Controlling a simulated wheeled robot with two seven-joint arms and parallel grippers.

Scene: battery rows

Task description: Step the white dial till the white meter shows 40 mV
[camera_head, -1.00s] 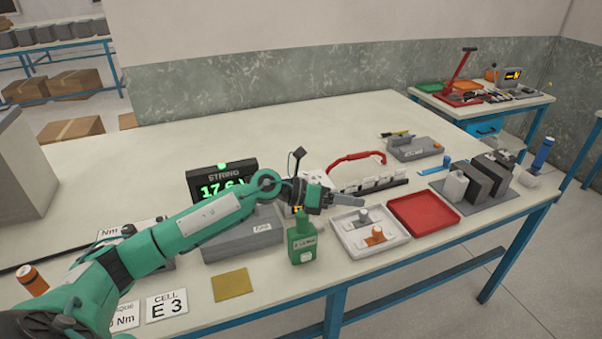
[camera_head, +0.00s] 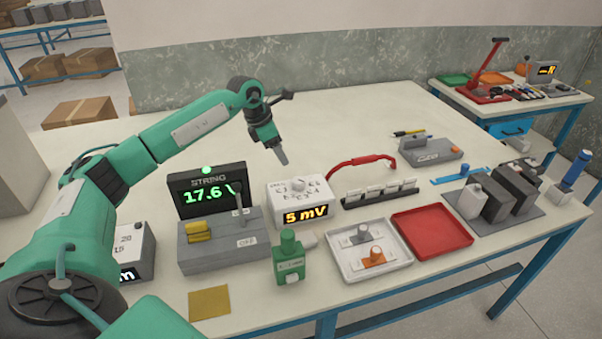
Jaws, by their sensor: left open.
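The white meter (camera_head: 294,202) is a white box on the table, and its lit display (camera_head: 305,215) reads 5 mV. The white dial (camera_head: 298,185) is a small knob on the top face of that box, with printed marks around it too small to read. My left gripper (camera_head: 283,158) hangs in the air above and behind the meter, pointing down. It is open, apart from the dial, and I see nothing in it. My right gripper is not in view.
A STRING display (camera_head: 206,187) reading 17.6 V stands left of the meter, behind a grey switch box (camera_head: 222,242) with an upright lever. The table's back middle is clear.

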